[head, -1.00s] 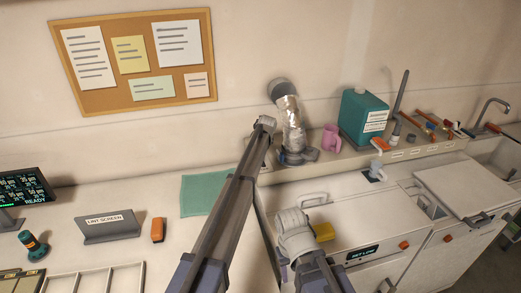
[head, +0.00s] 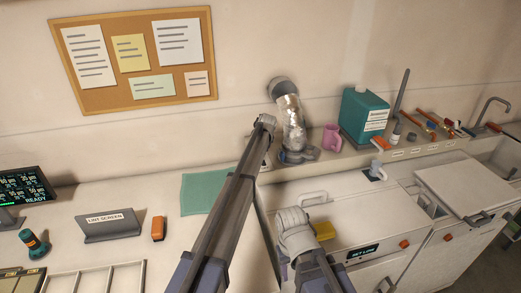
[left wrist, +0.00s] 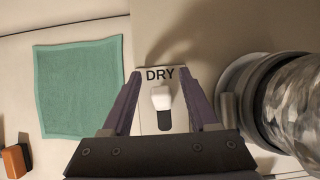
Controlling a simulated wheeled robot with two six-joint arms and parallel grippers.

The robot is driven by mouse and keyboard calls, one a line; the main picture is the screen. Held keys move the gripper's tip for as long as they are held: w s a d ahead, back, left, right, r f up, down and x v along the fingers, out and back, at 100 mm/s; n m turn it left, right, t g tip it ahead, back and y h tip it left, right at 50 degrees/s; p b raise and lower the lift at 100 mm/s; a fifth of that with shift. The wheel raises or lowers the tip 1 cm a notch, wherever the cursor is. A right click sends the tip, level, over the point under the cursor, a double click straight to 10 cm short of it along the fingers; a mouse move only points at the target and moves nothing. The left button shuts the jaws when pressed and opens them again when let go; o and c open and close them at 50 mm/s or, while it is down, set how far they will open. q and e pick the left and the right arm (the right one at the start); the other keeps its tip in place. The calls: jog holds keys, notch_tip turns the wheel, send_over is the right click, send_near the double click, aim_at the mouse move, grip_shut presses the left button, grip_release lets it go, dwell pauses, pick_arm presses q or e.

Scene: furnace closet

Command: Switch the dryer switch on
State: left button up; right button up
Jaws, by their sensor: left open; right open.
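The dryer switch, a pale plate marked DRY (left wrist: 160,75), shows in the left wrist view with a white lever (left wrist: 161,98) at the upper end of a dark slot. My left gripper (left wrist: 164,77) is open, its two fingers on either side of the plate and lever; I cannot tell whether they touch it. In the head view my left arm reaches up to the ledge beside the silver duct, and the arm hides the switch and most of that gripper. My right gripper (head: 294,224) is open over the white machine top, its fingers hard to make out.
A green cloth (head: 200,188) lies to the left. A yellow object (head: 324,231) is beside my right gripper. An orange block (head: 158,229) lies on the counter.

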pick_arm(q)
jog(key=p+v, duration=0.6)
jog(key=v, duration=0.1)
jog(key=shift+s+r+p, duration=0.15)
jog(key=shift+r+p, duration=0.2)
jog(key=s+a+f+n+g+h, duration=0.15)
jog(key=s+a+n, duration=0.25)
jog(key=s+n, duration=0.9)
jog(key=s+a+n+g, duration=0.25)
jog(key=s+n, duration=0.55)
jog(key=s, duration=1)
jog(key=s+a+f+n+g, duration=0.1)
jog(key=s+a+n, duration=0.3)
jog(key=s+n, duration=0.9)
jog(key=s+d+f+m+b, duration=0.1)
jog(key=s+d+f+b, duration=0.1)
jog(key=d+f+b, duration=0.1)
jog(key=s+d+f+m+b, duration=0.2)
jog(key=s+d+f+b, duration=0.1)
jog(key=f+b, duration=0.3)
jog(key=s+d+f+m+y+b, duration=0.1)
jog(key=s+d+f+m+b, duration=0.1)
jog(key=d+f+b, duration=0.3)
jog(key=shift+s+f+g, duration=0.1)
jog(key=shift+s+g, duration=0.3)
jog(key=shift+s, duration=0.2)
